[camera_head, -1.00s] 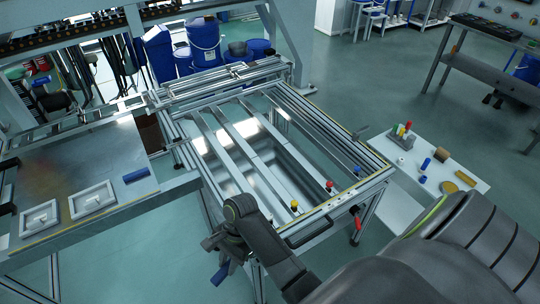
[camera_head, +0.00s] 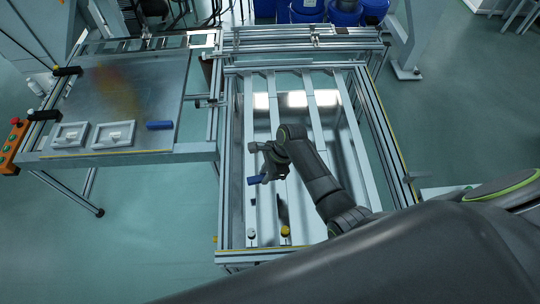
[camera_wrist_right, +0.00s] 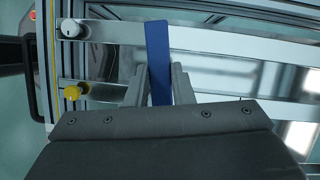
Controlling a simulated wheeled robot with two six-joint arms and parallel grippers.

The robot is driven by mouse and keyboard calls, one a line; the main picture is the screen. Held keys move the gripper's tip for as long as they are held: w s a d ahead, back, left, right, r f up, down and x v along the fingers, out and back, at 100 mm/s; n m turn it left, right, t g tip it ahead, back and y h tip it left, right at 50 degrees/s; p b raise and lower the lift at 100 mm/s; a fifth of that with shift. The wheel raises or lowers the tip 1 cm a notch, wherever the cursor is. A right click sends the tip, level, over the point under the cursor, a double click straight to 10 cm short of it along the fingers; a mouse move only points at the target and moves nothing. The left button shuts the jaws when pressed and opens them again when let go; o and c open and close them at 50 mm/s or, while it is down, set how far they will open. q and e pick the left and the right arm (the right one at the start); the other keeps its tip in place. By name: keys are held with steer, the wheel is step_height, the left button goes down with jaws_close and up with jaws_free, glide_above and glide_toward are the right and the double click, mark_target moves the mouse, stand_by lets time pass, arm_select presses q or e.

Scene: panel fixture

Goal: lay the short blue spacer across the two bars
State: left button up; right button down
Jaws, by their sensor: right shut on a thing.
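The short blue spacer (camera_head: 255,180) is held in my right gripper (camera_head: 262,172), over the left part of the metal frame. In the right wrist view the spacer (camera_wrist_right: 158,58) stands lengthwise between the two fingers and sticks out past their tips. One long bar (camera_wrist_right: 225,38) with a white knob (camera_wrist_right: 70,28) runs behind the spacer's far end. A second bar with a yellow knob (camera_wrist_right: 72,92) is mostly hidden by the gripper. I cannot tell whether the spacer touches either bar. The knobs also show in the head view, white (camera_head: 251,233) and yellow (camera_head: 285,231). My left gripper is out of view.
A side table (camera_head: 120,85) on the left holds two white square fixtures (camera_head: 69,135) and another blue block (camera_head: 159,125). The frame's raised right rail (camera_head: 385,145) borders more bars. Blue buckets (camera_head: 306,10) stand beyond the far end.

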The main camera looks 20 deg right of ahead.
arm_select(q)
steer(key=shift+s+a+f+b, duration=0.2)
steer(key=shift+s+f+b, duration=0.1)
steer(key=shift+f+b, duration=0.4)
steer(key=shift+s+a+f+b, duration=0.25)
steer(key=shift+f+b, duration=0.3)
steer(key=shift+b, duration=0.25)
arm_select(e)
steer(key=w+d+f+m, duration=0.1)
steer(key=w+f+m, duration=0.1)
steer(key=f, duration=0.4)
steer(key=shift+w+f+t, duration=0.35)
steer(key=shift+w+t, duration=0.05)
steer(key=shift+w, duration=0.1)
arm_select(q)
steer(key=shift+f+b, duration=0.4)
arm_select(e)
steer(key=shift+d+f, duration=0.1)
steer(key=shift+f, duration=0.5)
steer(key=c, duration=1.2)
jaws_free()
steer(key=shift+o, duration=0.2)
